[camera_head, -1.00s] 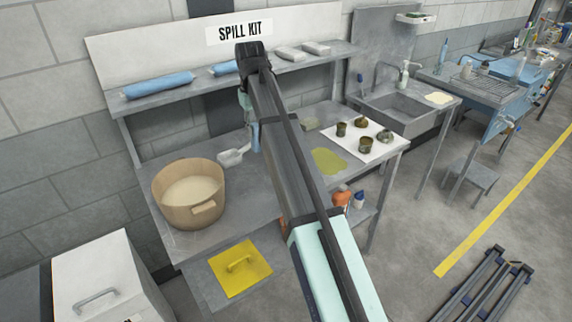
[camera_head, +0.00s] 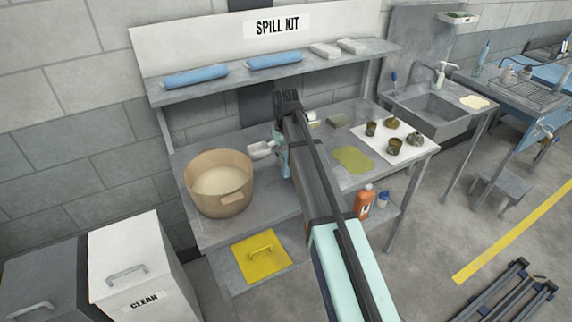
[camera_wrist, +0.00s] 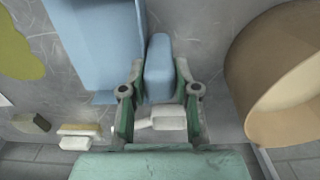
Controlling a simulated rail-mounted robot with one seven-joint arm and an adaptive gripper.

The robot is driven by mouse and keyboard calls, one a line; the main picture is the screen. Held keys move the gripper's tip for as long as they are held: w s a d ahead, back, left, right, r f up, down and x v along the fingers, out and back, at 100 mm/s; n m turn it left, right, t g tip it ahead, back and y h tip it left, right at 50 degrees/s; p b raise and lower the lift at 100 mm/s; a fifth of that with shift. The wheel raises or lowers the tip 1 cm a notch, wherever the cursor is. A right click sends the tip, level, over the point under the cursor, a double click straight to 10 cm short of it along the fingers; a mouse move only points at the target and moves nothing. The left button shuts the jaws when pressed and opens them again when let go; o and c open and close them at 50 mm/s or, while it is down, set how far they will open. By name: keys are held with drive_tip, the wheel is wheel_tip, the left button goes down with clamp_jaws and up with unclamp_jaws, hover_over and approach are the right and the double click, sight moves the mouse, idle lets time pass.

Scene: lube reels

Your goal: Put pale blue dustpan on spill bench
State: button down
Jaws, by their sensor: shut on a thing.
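The pale blue dustpan (camera_wrist: 100,45) fills the upper middle of the wrist view. Its blue handle (camera_wrist: 158,70) sits between the two green fingers of my gripper (camera_wrist: 158,95), which is shut on it. In the head view my gripper (camera_head: 280,142) is over the spill bench (camera_head: 206,233), just right of the tan tub. A small part of the dustpan shows below the fingers there; my arm hides the rest. The dustpan is low over the bench top; I cannot tell whether it touches.
The tan tub (camera_head: 218,190) stands left of my gripper, with a white scoop (camera_head: 262,150) close behind. A green spill patch (camera_head: 353,160) and a white mat (camera_head: 408,152) with several dark items lie right. A shelf (camera_head: 215,85) with blue rolls overhangs the back.

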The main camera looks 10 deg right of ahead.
sight(286, 167)
drive_tip(key=shift+f+p, duration=0.5)
drive_tip(key=shift+f, duration=1.6)
drive_tip(key=shift+f, duration=0.15)
drive_tip(key=c, duration=0.9)
unclamp_jaws()
drive_tip(key=shift+o, duration=0.2)
wheel_tip(286, 167, up, 12)
drive_tip(key=b, duration=0.3)
drive_tip(key=shift+r, duration=0.2)
